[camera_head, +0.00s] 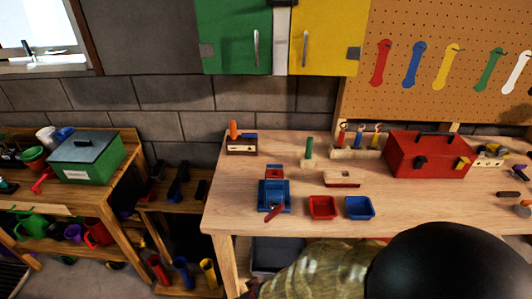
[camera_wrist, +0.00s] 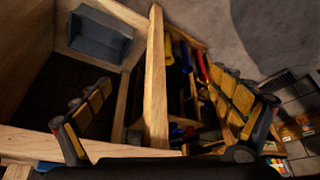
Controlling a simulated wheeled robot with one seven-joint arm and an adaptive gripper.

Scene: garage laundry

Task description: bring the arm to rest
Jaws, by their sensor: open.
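My gripper (camera_wrist: 160,98) shows in the wrist view with its two yellow-padded fingers spread wide apart. Nothing is held between them. A wooden beam (camera_wrist: 156,75) and part of a shelf with coloured items show beyond the fingers; I cannot tell the exact gap to them. In the head view a large black rounded shape and a mottled green-brown shape cover the lower right, and the gripper cannot be made out there.
The wooden workbench (camera_head: 410,213) holds a red toolbox (camera_head: 405,162), a red tray (camera_head: 322,207), a blue tray (camera_head: 358,207) and a blue vise-like item (camera_head: 274,196). A low shelf (camera_head: 160,205) stands left.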

